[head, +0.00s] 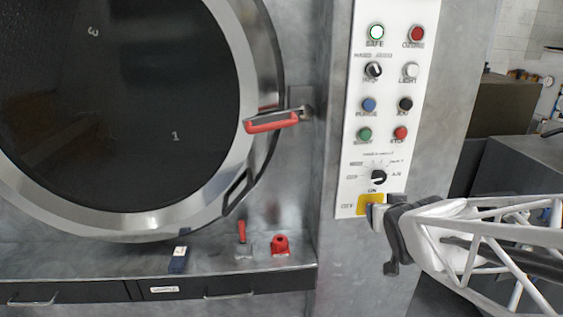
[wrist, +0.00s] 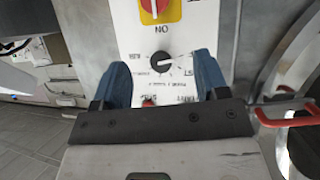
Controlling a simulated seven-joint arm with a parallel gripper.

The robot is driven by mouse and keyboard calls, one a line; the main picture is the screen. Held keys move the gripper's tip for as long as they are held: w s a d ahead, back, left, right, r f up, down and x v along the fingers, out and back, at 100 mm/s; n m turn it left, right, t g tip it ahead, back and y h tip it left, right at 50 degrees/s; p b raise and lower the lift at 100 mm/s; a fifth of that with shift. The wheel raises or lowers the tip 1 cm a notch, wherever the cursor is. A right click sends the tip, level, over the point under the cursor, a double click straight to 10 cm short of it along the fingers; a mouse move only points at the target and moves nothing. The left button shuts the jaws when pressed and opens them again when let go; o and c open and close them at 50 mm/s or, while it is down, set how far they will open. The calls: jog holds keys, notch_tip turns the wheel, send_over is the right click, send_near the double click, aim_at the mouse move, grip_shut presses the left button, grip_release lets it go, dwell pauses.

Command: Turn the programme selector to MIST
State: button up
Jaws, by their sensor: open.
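The programme selector (head: 378,177) is a small black knob low on the white control panel (head: 345,150), with small labels around it. In the wrist view the selector (wrist: 161,61) appears upside down, between the lines of my two blue fingers. Which label its pointer faces is too small to read surely, and I cannot make out MIST. My gripper (head: 377,213) is open and empty. In the head view its fingertips are just below the selector, over the yellow plate. In the wrist view my gripper (wrist: 160,68) has a gap on both sides of the knob, with no visible contact.
A yellow switch plate (head: 365,203) sits below the selector, partly hidden by my gripper; its red handle (wrist: 150,5) shows in the wrist view. Several buttons, including a red one (head: 400,133), sit above. The round door (head: 120,100) with a red handle (head: 272,122) stands left.

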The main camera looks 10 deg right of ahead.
aim_at(380, 177)
jog(key=shift+w+d+r+n+t+y, duration=0.3)
jog(key=shift+w+d+t+y, duration=0.25)
jog(key=shift+t, duration=0.4)
jog(key=shift+w+d+r+n+t+y, duration=0.3)
jog(key=shift+w+d+t, duration=0.35)
jog(key=shift+t, duration=0.35)
jog(key=shift+w+d+r+n+t+y, duration=0.2)
jog(key=shift+w+d+r+t+y, duration=0.2)
jog(key=shift+w+t, duration=0.45)
jog(key=shift+s, duration=0.15)
jog(key=shift+w, duration=3.9)
jog(key=c, duration=0.9)
